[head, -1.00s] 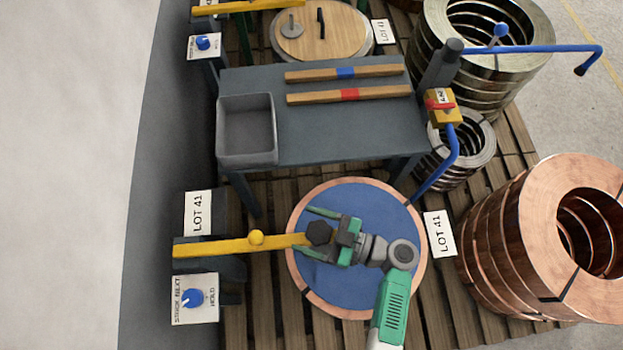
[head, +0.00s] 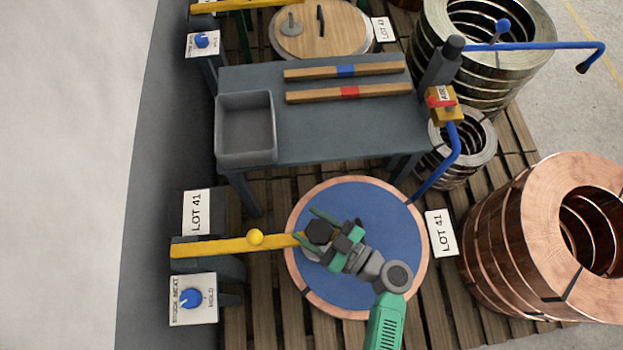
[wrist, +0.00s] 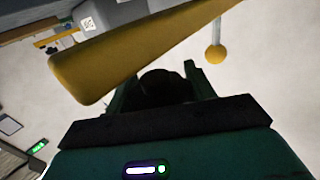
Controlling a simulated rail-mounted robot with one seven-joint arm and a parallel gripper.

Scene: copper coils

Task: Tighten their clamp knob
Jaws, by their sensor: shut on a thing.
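The black clamp knob (head: 320,232) sits at the right end of the yellow clamp arm (head: 215,246), over the blue-covered top of a copper coil stack (head: 375,205). My gripper (head: 309,226) is shut on the knob, with one green finger on each side of it. In the wrist view the dark knob (wrist: 163,85) shows between the fingers, partly in shadow, under the yellow arm (wrist: 130,60). How tight the knob is cannot be told.
A blue dial (head: 191,298) is on the panel at lower left. A grey table (head: 330,135) with a bin (head: 246,155) and two wooden bars stands behind. More copper coils (head: 545,240) stand at right.

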